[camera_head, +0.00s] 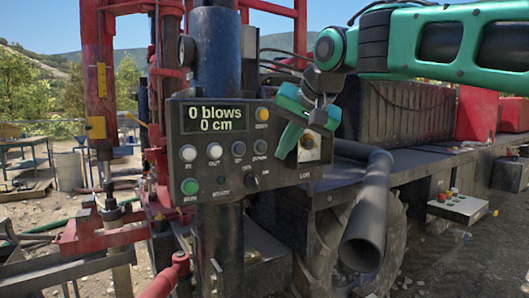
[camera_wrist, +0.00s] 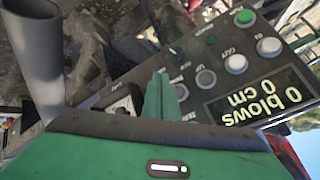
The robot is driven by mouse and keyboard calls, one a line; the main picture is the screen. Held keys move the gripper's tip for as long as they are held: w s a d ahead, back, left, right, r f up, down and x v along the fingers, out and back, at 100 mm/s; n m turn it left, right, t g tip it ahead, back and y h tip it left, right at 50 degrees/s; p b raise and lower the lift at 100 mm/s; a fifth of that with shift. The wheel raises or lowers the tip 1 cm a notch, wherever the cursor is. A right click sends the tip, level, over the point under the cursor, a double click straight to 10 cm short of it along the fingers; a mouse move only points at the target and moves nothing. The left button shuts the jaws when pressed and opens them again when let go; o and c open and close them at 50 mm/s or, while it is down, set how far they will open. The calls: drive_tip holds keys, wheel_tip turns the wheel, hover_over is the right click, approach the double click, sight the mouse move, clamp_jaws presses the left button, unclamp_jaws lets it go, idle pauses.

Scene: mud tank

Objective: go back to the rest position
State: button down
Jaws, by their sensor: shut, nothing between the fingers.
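My gripper (camera_head: 281,155) is green and points down and to the left in front of the right part of a dark control panel (camera_head: 222,178). Its fingers are shut together with nothing between them. In the wrist view the shut fingers (camera_wrist: 161,75) show in front of the panel's buttons; I cannot tell whether they touch it. The panel's display (camera_head: 214,118) reads "0 blows" and "0 cm". White, dark, orange and green buttons and a small knob show on its face.
A thick dark pipe (camera_head: 368,215) curves down right of the panel. A red rig frame (camera_head: 98,75) stands at the left. A small box with coloured buttons (camera_head: 458,207) is at the right. Open ground lies at the lower right.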

drive_tip(key=shift+d, duration=0.1)
drive_tip(key=s+d+f+m+g+h, duration=0.1)
drive_tip(key=s+d+f+h, duration=0.15)
drive_tip(key=d+f, duration=0.5)
drive_tip(key=s+d+f+m+g+h, duration=0.1)
drive_tip(key=s+d+f, duration=0.35)
drive_tip(key=d, duration=0.65)
drive_tip(key=s+d+f+m+g+h, duration=0.1)
drive_tip(key=s+d+f, duration=0.2)
drive_tip(key=d+f, duration=0.55)
drive_tip(key=s+d+f+g, duration=0.1)
drive_tip(key=s+d+f, duration=0.3)
drive_tip(key=s, duration=0.4)
drive_tip(key=s+d+f+m+g, duration=0.1)
drive_tip(key=s+d+f+g, duration=0.1)
drive_tip(key=s+f, duration=0.4)
drive_tip(key=s+d+f+g, duration=0.1)
drive_tip(key=s+d+f, duration=0.4)
drive_tip(key=s, duration=0.5)
drive_tip(key=shift+s+d+m+g, duration=0.2)
drive_tip(key=shift+d+m+g, duration=0.1)
drive_tip(key=shift+d+g, duration=0.1)
drive_tip(key=shift+y, duration=0.25)
drive_tip(key=shift+w+f, duration=0.2)
drive_tip(key=shift+w, duration=0.45)
